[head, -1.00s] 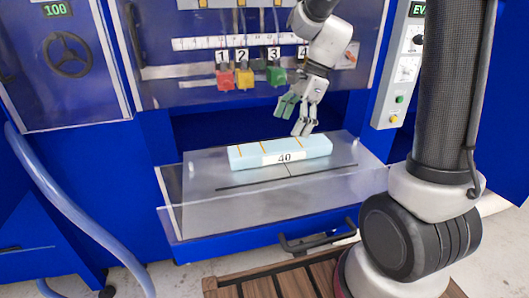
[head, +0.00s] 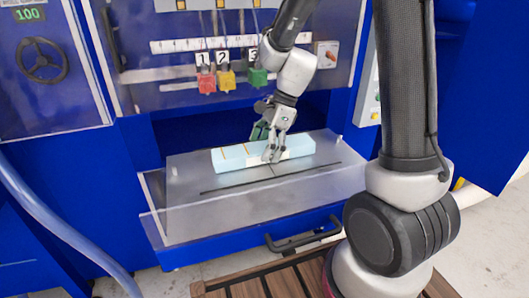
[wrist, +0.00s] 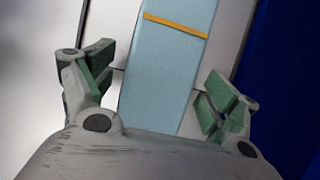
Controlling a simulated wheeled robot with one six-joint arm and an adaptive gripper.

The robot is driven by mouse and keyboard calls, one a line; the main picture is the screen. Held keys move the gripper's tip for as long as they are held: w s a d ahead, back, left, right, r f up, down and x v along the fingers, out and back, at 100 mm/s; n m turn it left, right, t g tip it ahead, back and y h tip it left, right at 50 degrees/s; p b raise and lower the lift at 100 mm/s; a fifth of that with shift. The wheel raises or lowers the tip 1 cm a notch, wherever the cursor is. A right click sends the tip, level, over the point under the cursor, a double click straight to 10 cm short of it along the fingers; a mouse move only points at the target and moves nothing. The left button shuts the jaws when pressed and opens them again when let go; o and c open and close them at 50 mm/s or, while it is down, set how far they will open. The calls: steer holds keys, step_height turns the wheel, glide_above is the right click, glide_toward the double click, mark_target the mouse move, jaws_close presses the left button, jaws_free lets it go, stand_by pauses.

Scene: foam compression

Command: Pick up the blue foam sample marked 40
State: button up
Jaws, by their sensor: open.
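The light blue foam sample (head: 300,147) is a long block lying on the grey tray (head: 200,208) of the blue machine. In the head view my gripper (head: 268,145) is down at the middle of the block and covers its label. In the wrist view the foam (wrist: 165,75) with an orange stripe runs between my open green-padded fingers, which also show there (wrist: 155,95). One finger is on each side of the block, with a gap visible on both sides. The number label is hidden now.
A clear front panel (head: 250,217) and a black handle (head: 300,238) are at the tray's front. A pale hose (head: 60,225) runs at left.

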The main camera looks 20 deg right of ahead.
steer(key=shift+c, duration=0.5)
steer(key=c, duration=0.8)
steer(key=shift+c, duration=0.2)
